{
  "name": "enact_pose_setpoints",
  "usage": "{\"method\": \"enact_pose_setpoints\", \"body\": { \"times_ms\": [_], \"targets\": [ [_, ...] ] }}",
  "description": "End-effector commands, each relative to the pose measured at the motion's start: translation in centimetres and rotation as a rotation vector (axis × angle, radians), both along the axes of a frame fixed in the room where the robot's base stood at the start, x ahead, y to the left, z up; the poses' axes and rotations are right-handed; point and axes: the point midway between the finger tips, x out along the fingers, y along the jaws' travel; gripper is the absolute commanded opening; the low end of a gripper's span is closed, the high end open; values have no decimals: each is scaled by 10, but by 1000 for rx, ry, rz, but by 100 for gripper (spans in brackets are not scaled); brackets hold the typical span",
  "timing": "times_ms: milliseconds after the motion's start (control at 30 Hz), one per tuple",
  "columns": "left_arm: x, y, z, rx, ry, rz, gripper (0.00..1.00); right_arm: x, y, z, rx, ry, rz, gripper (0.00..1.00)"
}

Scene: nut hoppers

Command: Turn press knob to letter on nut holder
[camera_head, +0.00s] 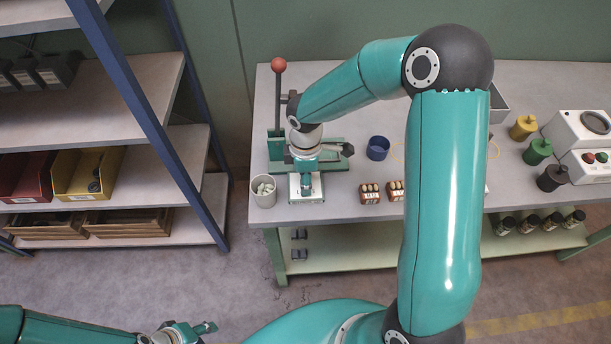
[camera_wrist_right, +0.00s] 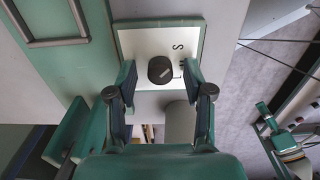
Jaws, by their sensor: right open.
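The press knob (camera_wrist_right: 160,70) is round and black, with a pale mark. It sits on a white plate (camera_wrist_right: 145,42) with a green edge. An S and an L show on the plate; another letter is partly hidden by a finger. My right gripper (camera_wrist_right: 163,78) is open, its fingers on either side of the knob; contact is unclear. In the head view it hangs over the press (camera_head: 276,150) and hides the knob. Two nut holders (camera_head: 370,193) (camera_head: 396,190) stand on the bench; their labels are too small to read. My left gripper (camera_head: 207,328) is low at the left, away from the bench.
A grey cup with pale pieces (camera_head: 263,197) stands left of the press plate. A red-balled lever (camera_head: 279,66) rises behind it. A blue ring-shaped container (camera_head: 378,148) is to the right. Yellow, green and black weights and a white device (camera_head: 580,132) fill the bench's right end.

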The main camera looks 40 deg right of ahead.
Motion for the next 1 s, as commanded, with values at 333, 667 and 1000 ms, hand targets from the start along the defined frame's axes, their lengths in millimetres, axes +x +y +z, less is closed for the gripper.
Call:
{"method": "enact_pose_setpoints", "body": {
  "times_ms": [333, 667, 1000],
  "targets": [
    [0, 0, 0, 0, 0, 0, 40, 0, 0, 0, 0, 0, 0, 10],
    [0, 0, -2, 0, 0, 0, 40, 0, 0, 0, 0, 0, -11, 0],
    [0, 0, -19, 0, 0, 0, 40, 1, 0, -2, -2, -2, -149, 0]
  ]
}}
